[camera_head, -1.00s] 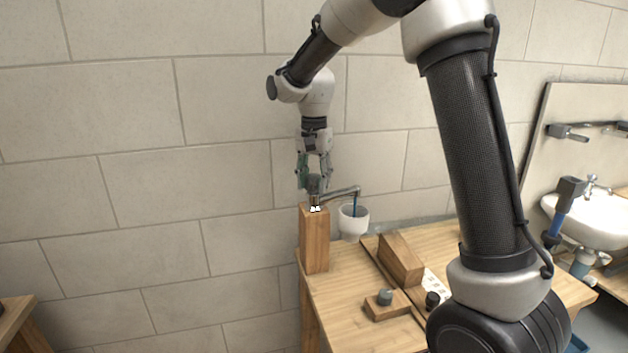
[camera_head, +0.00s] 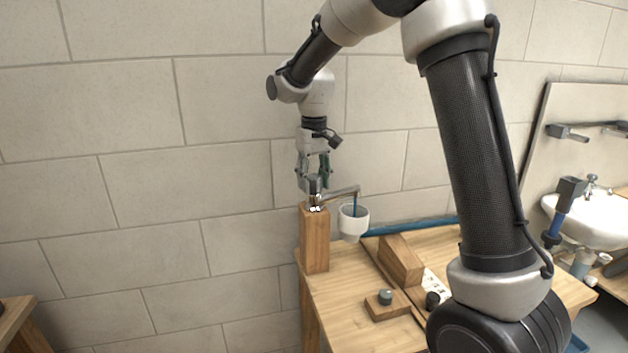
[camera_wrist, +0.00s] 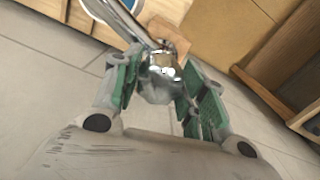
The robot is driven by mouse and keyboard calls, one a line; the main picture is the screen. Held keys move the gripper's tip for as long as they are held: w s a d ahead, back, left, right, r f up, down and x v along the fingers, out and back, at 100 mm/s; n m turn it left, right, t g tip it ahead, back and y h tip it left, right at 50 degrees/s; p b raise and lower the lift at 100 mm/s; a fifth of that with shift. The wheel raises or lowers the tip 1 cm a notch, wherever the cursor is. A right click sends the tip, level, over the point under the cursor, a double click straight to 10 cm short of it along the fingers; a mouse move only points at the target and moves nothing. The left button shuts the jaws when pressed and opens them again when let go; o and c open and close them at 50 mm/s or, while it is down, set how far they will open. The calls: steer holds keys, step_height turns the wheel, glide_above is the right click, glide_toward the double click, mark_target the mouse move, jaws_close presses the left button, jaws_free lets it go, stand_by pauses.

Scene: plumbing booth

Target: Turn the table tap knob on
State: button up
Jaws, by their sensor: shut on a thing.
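The table tap (camera_head: 335,194) stands on top of a wooden post (camera_head: 314,240) at the table's far left corner. Its metal spout points right, over a white cup (camera_head: 353,221), and a thin blue stream shows between spout and cup. My gripper (camera_head: 314,178) points down from above and is shut on the tap knob (camera_head: 314,185) at the top of the tap. In the wrist view, the green-padded fingers of my gripper (camera_wrist: 158,85) sit on both sides of the shiny chrome knob (camera_wrist: 160,75). The fingers hide part of the knob.
On the wooden table (camera_head: 340,300) lie a wooden block (camera_head: 400,260) and a small wooden base with a dark knob (camera_head: 386,297). A white sink (camera_head: 590,220) stands at the right. The tiled wall (camera_head: 150,150) is close behind my gripper.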

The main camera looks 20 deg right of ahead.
mark_target(314, 176)
steer(key=shift+n, duration=0.9)
steer(key=o, duration=1)
steer(key=shift+o, duration=0.2)
step_height(314, 176, up, 12)
